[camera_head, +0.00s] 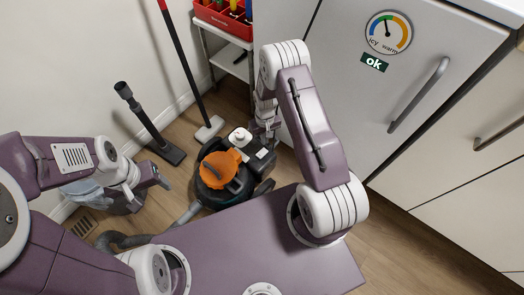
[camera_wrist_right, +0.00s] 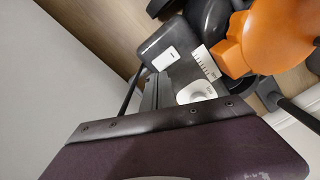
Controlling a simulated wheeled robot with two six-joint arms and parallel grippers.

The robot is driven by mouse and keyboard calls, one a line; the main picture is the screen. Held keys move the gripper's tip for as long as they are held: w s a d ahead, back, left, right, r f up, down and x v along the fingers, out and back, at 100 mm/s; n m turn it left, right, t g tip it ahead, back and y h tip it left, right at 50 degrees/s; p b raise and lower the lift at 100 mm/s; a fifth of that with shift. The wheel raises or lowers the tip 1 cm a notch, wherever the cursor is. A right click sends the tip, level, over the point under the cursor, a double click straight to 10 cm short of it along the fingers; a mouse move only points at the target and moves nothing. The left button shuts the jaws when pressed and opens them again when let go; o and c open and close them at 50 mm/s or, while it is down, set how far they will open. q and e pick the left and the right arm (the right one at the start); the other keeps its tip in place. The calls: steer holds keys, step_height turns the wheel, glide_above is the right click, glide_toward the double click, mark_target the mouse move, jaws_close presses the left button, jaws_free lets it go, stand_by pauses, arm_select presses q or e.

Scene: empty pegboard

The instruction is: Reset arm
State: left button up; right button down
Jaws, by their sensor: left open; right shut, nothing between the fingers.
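My left arm comes in from the left in the head view. Its gripper (camera_head: 140,190) is open and empty, low over the floor at the left. My right arm rises from the purple base and bends down at the fridge door. Its gripper (camera_head: 265,130) is shut and holds nothing, just above and behind the orange-topped vacuum cleaner (camera_head: 220,168). In the right wrist view the vacuum's orange part (camera_wrist_right: 270,38) fills the upper right. The fingertips are hard to make out there, and I cannot tell whether the gripper touches the vacuum.
A white fridge (camera_head: 350,110) with a dial and an "ok" sign stands behind my right arm. A red-handled mop (camera_head: 184,62) and a black floor nozzle (camera_head: 150,128) lean left. A shelf (camera_head: 232,62) holds a red toolbox (camera_head: 225,20). White cabinets (camera_head: 475,185) stand at right.

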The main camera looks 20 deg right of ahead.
steer(key=shift+f, duration=0.1)
steer(key=w+a+r+t, duration=0.1)
steer(key=w+r, duration=0.2)
steer(key=r, duration=0.3)
steer(key=w+r+t, duration=0.1)
steer(key=w+r, duration=0.2)
steer(key=r, duration=0.3)
steer(key=s+a+r+t+p, duration=0.15)
steer(key=s+r, duration=0.25)
steer(key=r, duration=0.5)
steer(key=s+a+r+g, duration=0.1)
steer(key=s+r+g, duration=0.15)
steer(key=s, duration=1.55)
step_height(320, 180, up, 38)
steer(key=p, duration=3.8)
steer(key=shift+w, duration=0.25)
